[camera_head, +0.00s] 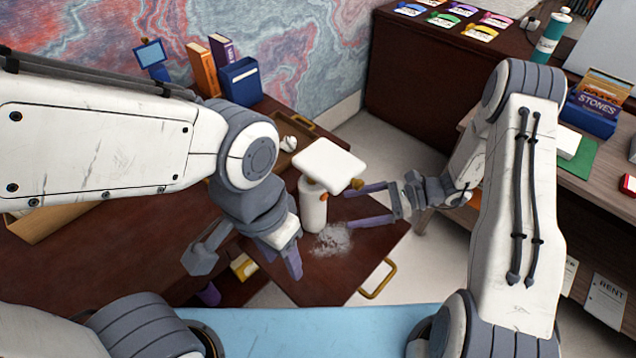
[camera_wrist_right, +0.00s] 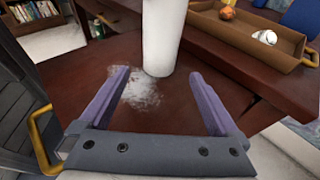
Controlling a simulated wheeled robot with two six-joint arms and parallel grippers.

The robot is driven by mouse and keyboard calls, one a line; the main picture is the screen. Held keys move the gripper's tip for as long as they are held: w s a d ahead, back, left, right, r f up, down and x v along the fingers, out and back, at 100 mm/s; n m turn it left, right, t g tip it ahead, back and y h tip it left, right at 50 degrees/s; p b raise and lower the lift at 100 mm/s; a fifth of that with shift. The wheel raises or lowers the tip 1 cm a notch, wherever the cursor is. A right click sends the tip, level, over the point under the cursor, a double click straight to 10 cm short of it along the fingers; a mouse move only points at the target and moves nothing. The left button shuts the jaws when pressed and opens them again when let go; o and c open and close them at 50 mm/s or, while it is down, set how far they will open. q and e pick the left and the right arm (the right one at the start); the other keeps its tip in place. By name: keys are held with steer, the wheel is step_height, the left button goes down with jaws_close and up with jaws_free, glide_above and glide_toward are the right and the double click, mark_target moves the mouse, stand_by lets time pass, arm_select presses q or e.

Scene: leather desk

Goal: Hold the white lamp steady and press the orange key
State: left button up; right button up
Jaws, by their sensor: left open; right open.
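The white lamp (camera_head: 313,210) stands upright on the dark red-brown wood surface, its flat square head (camera_head: 328,162) on top. A small orange part (camera_head: 324,197), perhaps the orange key, shows on its right side below the head. My right gripper (camera_head: 351,207) is open to the right of the lamp, fingers pointing at it. In the right wrist view the lamp's white column (camera_wrist_right: 163,38) stands in line with the gap between the open fingers (camera_wrist_right: 160,75), just beyond their tips. My left gripper (camera_head: 247,262) is open and empty, left of and nearer than the lamp.
A pale dusty patch (camera_head: 333,239) lies by the lamp's foot. A brass handle (camera_head: 378,279) is on the wood's front right edge. A wooden tray (camera_wrist_right: 255,40) holds small items behind the lamp. Books and a blue box (camera_head: 240,82) stand at the back left.

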mark_target(318, 215)
arm_select(q)
step_height(318, 215, down, 2)
steer(key=shift+f+b, duration=0.25)
steer(key=shift+b, duration=0.95)
arm_select(e)
steer(key=x, duration=0.9)
steer(key=shift+a+f, duration=0.15)
steer(key=shift+a, duration=0.25)
steer(key=c, duration=0.9)
arm_select(q)
jaws_close()
arm_select(e)
steer(key=shift+o, duration=0.2)
stand_by(1.1)
